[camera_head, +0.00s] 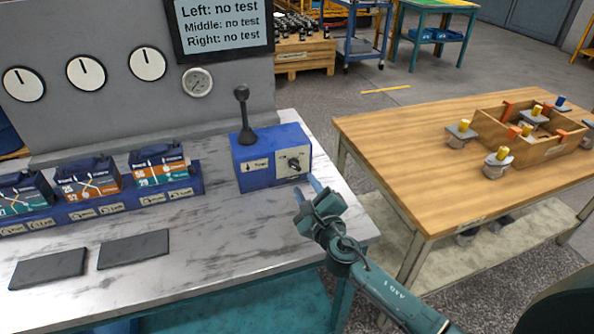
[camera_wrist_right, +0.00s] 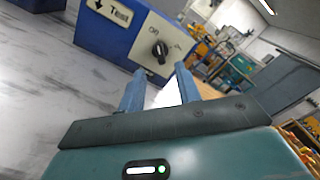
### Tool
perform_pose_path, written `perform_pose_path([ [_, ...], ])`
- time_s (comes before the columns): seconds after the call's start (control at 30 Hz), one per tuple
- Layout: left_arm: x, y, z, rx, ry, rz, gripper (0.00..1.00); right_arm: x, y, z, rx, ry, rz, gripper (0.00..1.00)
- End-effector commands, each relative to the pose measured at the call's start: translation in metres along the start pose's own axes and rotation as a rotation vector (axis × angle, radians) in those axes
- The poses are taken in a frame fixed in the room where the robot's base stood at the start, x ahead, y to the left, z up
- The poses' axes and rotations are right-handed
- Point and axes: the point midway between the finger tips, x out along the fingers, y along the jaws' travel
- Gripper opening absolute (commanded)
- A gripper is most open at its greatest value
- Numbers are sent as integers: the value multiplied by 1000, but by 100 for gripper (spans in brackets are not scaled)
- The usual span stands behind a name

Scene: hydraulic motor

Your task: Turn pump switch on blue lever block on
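The blue lever block (camera_head: 272,157) stands on the marble-topped bench, with a black lever (camera_head: 243,115) upright on its top. The pump switch (camera_head: 295,164) is a black knob on the block's pale front panel; it also shows in the right wrist view (camera_wrist_right: 160,51), between Off and On markings. My right gripper (camera_head: 308,188) is just in front of and below the knob, apart from it. In the right wrist view its two blue fingers (camera_wrist_right: 158,85) are spread with nothing between them, pointing toward the knob. My left gripper is not in view.
A screen (camera_head: 222,27) reads "no test" three times. A wooden table (camera_head: 405,136) with a crate (camera_head: 535,157) stands to the right, across a gap.

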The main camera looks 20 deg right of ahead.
Motion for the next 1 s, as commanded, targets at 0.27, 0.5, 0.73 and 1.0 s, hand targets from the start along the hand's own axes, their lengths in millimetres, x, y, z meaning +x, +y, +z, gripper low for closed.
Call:
perform_pose_path([
  [0.27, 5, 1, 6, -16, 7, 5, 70, 54, 1, -1, 5, 1, -2, 34],
  [0.5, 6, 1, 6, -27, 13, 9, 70, 73, 0, 0, 4, 1, -1, 34],
  [0.73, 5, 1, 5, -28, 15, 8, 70, 74, 0, 0, 4, 2, -1, 34],
  [1.0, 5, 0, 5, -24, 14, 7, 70, 74, 0, 0, 4, 2, -1, 16],
])
